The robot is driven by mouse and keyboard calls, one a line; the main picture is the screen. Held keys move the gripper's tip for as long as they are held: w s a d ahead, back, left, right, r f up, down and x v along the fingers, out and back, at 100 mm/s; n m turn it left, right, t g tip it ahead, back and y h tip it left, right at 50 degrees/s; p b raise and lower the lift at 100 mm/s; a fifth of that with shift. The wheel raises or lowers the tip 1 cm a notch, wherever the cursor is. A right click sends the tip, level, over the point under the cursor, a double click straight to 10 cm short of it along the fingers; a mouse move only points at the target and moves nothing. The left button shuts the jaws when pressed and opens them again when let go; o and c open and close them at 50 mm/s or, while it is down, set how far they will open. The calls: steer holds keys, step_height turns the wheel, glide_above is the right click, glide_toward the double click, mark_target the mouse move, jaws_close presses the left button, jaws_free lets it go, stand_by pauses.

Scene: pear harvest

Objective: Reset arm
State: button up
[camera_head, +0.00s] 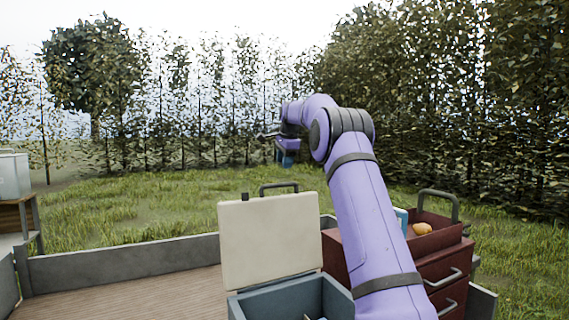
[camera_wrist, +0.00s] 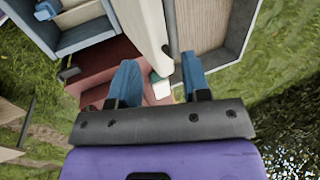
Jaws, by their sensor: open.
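My gripper (camera_head: 287,158) is raised in front of my purple arm in the head view, with its blue fingers partly hidden by the wrist. In the wrist view, my gripper (camera_wrist: 160,82) is open, with its two blue fingers apart. No object is visibly held. A small white and green item (camera_wrist: 160,88) shows beyond the gap between the fingers; I cannot tell what it is. A yellow-orange pear (camera_head: 422,229) lies in the open top of the dark red drawer chest (camera_head: 440,245) at the right.
A blue-grey case (camera_head: 275,305) with its cream lid (camera_head: 268,238) standing open is in front of me on the wooden cart bed (camera_head: 130,292). Its lid also shows in the wrist view (camera_wrist: 150,30). Grass and hedge-like trees lie beyond. A table with a pale box (camera_head: 14,176) stands left.

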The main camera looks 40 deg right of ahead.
stand_by(0.3)
steer(key=s+a+r+n, duration=0.2)
steer(key=s+a+n, duration=0.2)
steer(key=s+a, duration=0.35)
steer(key=s+a+r+n+t, duration=0.1)
steer(key=s+a+r+n, duration=0.15)
steer(key=s+a, duration=0.5)
steer(key=s+a+r+n, duration=0.2)
steer(key=s+a+n, duration=0.3)
steer(key=a, duration=0.5)
steer(key=s+a+f+n, duration=0.3)
steer(key=s+f, duration=0.2)
steer(key=s, duration=0.4)
steer(key=s+a+f+n, duration=0.3)
steer(key=s+a+f, duration=0.1)
steer(key=s, duration=0.6)
steer(key=s+a+f+n+y, duration=0.1)
steer(key=s+a+f+n, duration=0.2)
steer(key=s+f, duration=0.3)
steer(key=s, duration=0.3)
steer(key=shift+s+a+f+t, duration=0.25)
steer(key=shift+s+a+t, duration=0.05)
steer(key=shift+s+a, duration=0.1)
